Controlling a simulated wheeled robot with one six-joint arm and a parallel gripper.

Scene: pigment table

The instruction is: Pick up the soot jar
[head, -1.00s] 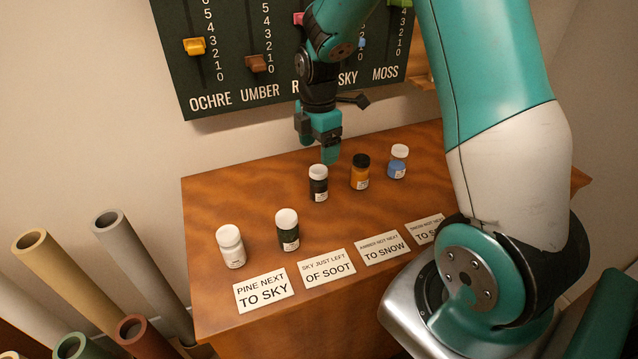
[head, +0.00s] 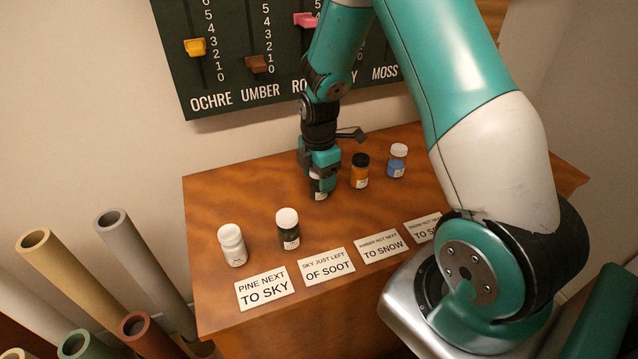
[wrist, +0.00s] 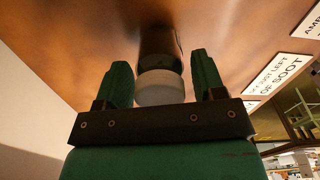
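The soot jar (head: 319,188) is a black jar with a white lid and a white label, standing upright on the wooden table. My gripper (head: 320,172) points down over it, and its fingers hide the lid in the head view. In the wrist view the white lid (wrist: 160,88) and dark body lie between the two green fingers. The fingers are open, one on each side of the lid, with a narrow gap showing on the right.
An amber jar with a black lid (head: 360,171) stands close on the right, with a blue jar (head: 397,161) beyond it. A dark green jar (head: 288,230) and a white jar (head: 232,245) stand front left. Text cards (head: 264,288) line the front edge. A slider board (head: 215,60) hangs behind.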

